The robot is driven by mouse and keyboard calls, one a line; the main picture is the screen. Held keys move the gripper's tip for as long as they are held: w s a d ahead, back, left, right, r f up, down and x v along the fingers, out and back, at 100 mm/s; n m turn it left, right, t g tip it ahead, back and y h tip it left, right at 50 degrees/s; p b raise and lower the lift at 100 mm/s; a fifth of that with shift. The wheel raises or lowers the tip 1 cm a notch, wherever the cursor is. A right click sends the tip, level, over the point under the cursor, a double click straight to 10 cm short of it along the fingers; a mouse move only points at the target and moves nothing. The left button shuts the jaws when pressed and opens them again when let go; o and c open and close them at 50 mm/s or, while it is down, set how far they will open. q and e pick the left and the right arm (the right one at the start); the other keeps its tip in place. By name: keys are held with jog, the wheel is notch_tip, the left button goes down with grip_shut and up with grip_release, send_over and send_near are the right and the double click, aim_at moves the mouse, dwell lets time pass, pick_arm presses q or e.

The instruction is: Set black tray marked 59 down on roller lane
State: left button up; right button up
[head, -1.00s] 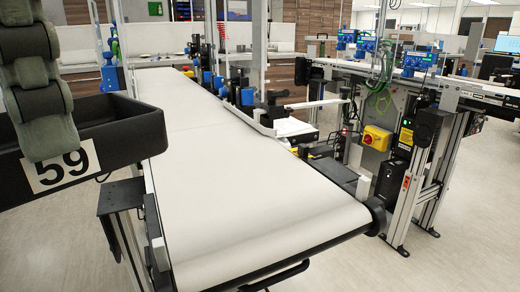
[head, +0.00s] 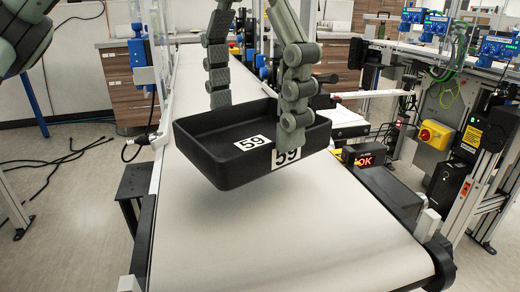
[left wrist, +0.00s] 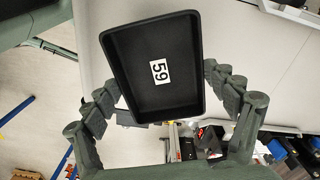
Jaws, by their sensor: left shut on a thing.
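The black tray marked 59 (head: 200,138) is open-topped and empty, with white 59 labels on its inner floor and on its outer wall. My left gripper (head: 255,120) is shut on it, with one finger at the far side and one over the near wall. The tray hangs a little above a white flat belt lane (head: 270,240), roughly level, with its underside apart from the belt. In the left wrist view the tray (left wrist: 150,60) sits between my gripper's fingers over the white surface. No rollers can be made out on this lane. My right gripper is not in view.
A black box with a red OK display (head: 365,158) stands at the belt's right edge. A yellow switch box (head: 434,134) and frame posts are further right. Blue fittings (head: 139,50) and a post line the left edge. The belt in front of the tray is clear.

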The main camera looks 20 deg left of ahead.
aim_at(260, 140)
pick_arm(q)
jog(key=shift+w+d+f, duration=0.35)
jog(key=shift+w+f, duration=0.05)
jog(key=shift+w, duration=0.1)
notch_tip(260, 140, down, 3)
jog(key=shift+f+b, duration=0.1)
jog(key=shift+b, duration=0.2)
jog(key=shift+f, duration=0.35)
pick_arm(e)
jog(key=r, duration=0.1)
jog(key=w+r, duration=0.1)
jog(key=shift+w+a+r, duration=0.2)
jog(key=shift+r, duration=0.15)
pick_arm(q)
jog(key=shift+f, duration=0.15)
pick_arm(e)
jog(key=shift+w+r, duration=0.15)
pick_arm(q)
jog(key=o, duration=1)
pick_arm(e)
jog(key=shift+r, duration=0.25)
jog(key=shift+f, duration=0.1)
